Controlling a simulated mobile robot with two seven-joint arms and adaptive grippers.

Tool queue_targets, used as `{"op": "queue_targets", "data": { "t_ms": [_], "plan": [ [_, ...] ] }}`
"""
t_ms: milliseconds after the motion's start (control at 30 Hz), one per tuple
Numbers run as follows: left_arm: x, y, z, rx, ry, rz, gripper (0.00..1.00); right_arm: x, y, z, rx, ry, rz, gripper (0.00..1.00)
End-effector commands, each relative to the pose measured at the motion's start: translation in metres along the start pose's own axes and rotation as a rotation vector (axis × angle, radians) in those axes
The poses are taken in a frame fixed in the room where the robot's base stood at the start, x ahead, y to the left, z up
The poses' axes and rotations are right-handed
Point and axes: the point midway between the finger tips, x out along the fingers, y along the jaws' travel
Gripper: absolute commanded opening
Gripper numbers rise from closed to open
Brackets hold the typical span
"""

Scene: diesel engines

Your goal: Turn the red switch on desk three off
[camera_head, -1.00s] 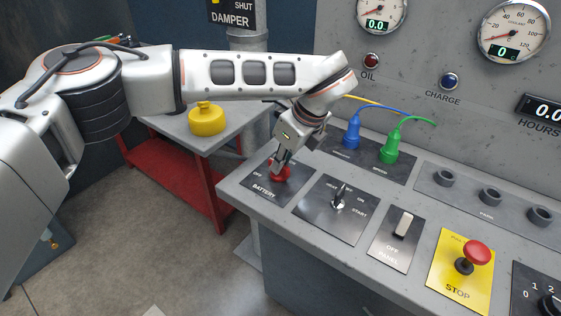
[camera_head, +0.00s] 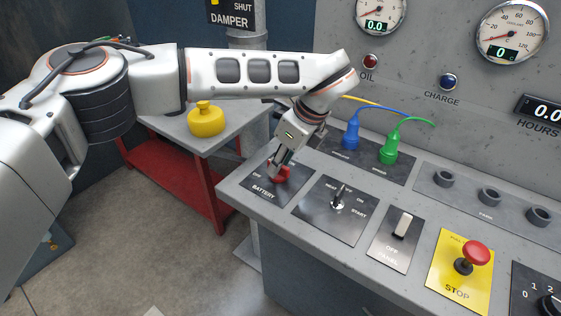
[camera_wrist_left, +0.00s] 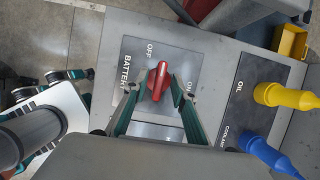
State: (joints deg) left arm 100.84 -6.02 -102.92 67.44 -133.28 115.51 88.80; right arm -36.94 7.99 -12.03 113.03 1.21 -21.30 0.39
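The red switch (camera_head: 282,174) is a knob on the black plate (camera_head: 262,193) labelled BATTERY, with OFF and ON marks, at the left end of the grey desk. In the left wrist view the red knob (camera_wrist_left: 159,82) lies lengthwise, one end towards the OFF mark. My left gripper (camera_head: 277,163) reaches down over it. In the wrist view its two green fingers (camera_wrist_left: 155,89) stand apart on either side of the knob, with a gap on the left side; whether the right one touches is unclear. My right gripper is not in view.
Right of the plate are a START key switch (camera_head: 339,196), a white PANEL switch (camera_head: 402,226) and a red STOP button (camera_head: 476,253). Blue (camera_head: 352,137) and green (camera_head: 390,152) plugs stand behind. A yellow can (camera_head: 206,121) is on a side table.

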Motion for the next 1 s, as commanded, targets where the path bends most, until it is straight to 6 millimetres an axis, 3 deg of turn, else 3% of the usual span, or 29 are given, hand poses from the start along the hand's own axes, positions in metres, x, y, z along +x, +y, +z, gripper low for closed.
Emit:
{"op": "queue_targets", "data": {
  "t_ms": [267,700,1000],
  "plan": [
    [-0.007,0.0,0.0,0.001,-0.001,0.0,0.26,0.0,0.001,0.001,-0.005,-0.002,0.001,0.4],
    [-0.068,0.0,0.0,0.0,-0.001,-0.001,0.26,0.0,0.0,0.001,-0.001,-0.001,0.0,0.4],
    [-0.075,0.0,0.0,0.001,0.001,0.001,0.26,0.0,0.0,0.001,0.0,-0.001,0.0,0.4]
  ]
}}
